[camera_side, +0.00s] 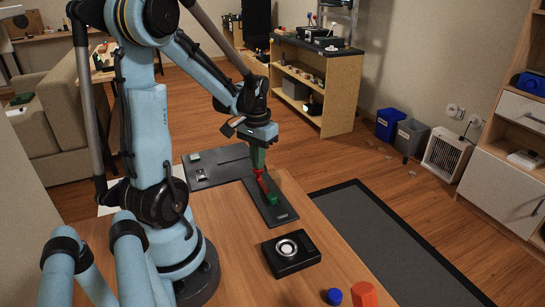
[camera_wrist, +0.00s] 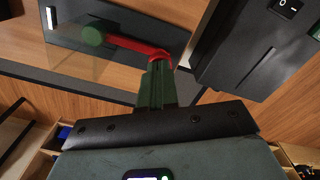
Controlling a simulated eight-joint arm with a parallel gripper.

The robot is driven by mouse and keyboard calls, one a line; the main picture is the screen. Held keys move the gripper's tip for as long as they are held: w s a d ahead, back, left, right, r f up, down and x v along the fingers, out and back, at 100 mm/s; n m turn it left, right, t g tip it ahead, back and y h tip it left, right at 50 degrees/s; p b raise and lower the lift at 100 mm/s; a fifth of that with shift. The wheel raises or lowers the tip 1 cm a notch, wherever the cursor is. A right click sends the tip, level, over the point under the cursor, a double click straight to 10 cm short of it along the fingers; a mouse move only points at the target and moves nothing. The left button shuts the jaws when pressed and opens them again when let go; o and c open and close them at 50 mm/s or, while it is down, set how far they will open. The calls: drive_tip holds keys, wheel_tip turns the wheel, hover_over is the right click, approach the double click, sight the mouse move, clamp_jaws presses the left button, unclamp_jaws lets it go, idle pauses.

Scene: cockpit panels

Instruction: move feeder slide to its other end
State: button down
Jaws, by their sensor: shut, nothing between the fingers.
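A black panel (camera_side: 228,174) on the table has a straight slot and a small green block (camera_side: 194,157) near its left end. The block looks like the feeder slide's handle, though no label is readable. In the wrist view the slotted panel (camera_wrist: 232,62) is at upper right, with a green piece (camera_wrist: 317,34) cut by the right edge. My gripper (camera_side: 258,166) points down, shut and empty, over the neighbouring panel. Its green fingers, also in the wrist view (camera_wrist: 157,72), end at the red pivot of a lever; contact cannot be told.
The red lever (camera_wrist: 135,45) has a green knob (camera_side: 271,199) and sits on a second black panel (camera_side: 279,213). A rocker switch (camera_side: 201,175) is on the slotted panel.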

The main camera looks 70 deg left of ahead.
drive_tip(key=shift+d, duration=1.85)
idle(0.4)
drive_tip(key=shift+r, duration=0.1)
wheel_tip(320, 180, up, 7)
idle(1.1)
drive_tip(key=shift+d, duration=0.1)
drive_tip(key=w+d+m+t, duration=0.2)
drive_tip(key=d+m+t, duration=0.1)
drive_tip(key=d, duration=0.5)
drive_tip(key=w+d+r+m+t, duration=0.1)
drive_tip(key=w+d+m+t, duration=0.1)
drive_tip(key=d, duration=0.7)
drive_tip(key=shift+d+r+m+t, duration=0.2)
drive_tip(key=shift+m+t, duration=0.3)
drive_tip(key=shift+t, duration=0.6)
